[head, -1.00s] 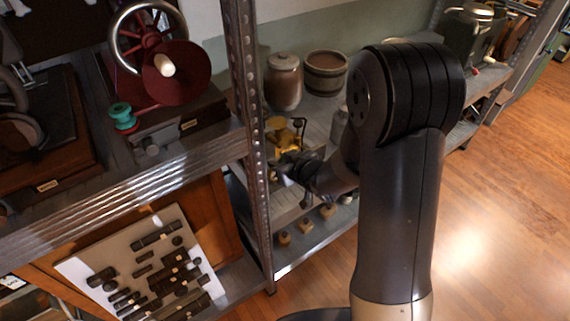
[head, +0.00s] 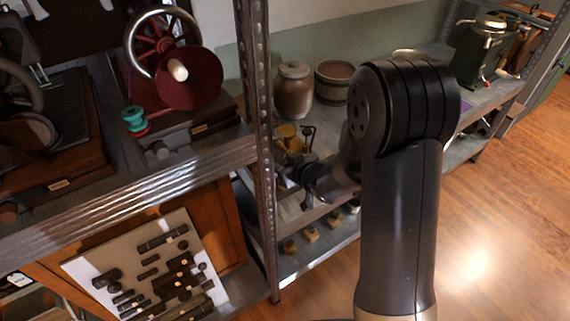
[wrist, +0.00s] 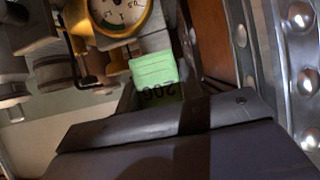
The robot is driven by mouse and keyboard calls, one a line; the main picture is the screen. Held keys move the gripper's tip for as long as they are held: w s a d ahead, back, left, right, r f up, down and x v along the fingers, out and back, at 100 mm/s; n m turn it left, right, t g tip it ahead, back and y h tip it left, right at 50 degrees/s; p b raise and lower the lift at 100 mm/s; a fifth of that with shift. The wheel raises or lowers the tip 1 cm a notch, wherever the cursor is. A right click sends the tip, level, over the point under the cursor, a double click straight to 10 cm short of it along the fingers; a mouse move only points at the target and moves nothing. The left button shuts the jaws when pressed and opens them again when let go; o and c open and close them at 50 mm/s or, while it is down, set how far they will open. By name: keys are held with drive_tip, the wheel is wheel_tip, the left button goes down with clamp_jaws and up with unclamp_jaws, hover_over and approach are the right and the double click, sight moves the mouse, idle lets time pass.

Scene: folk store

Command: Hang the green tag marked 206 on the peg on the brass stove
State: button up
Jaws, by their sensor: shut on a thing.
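The green tag (wrist: 155,75), with 206 upside down on it, is between the fingers of my gripper (wrist: 178,104) in the wrist view. My gripper is shut on its near part. A yellow brass body with a round dial (wrist: 118,14), seemingly the brass stove, is just beyond the tag at the top. A thin dark bent rod (wrist: 68,52) stands left of the tag; I cannot tell whether it is the peg. In the head view the brass stove (head: 288,140) is on the middle shelf, with my gripper (head: 287,178) just in front. The tag cannot be made out there.
A perforated metal shelf post (head: 260,130) stands close left of my gripper; it also shows at the right of the wrist view (wrist: 290,60). A brown jar (head: 293,90) and a wooden tub (head: 332,82) stand behind the stove. Open floor lies right.

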drive_tip(key=o, duration=0.9)
drive_tip(key=shift+o, duration=0.7)
drive_tip(key=shift+w+a+f, duration=0.15)
drive_tip(key=shift+w+a, duration=0.05)
drive_tip(key=shift+a, duration=0.1)
drive_tip(key=shift+s+d, duration=0.1)
drive_tip(key=shift+d, duration=0.05)
drive_tip(key=v, duration=1)
drive_tip(key=shift+s+r, duration=0.25)
drive_tip(key=shift+r, duration=0.05)
drive_tip(key=shift+w+f, duration=0.1)
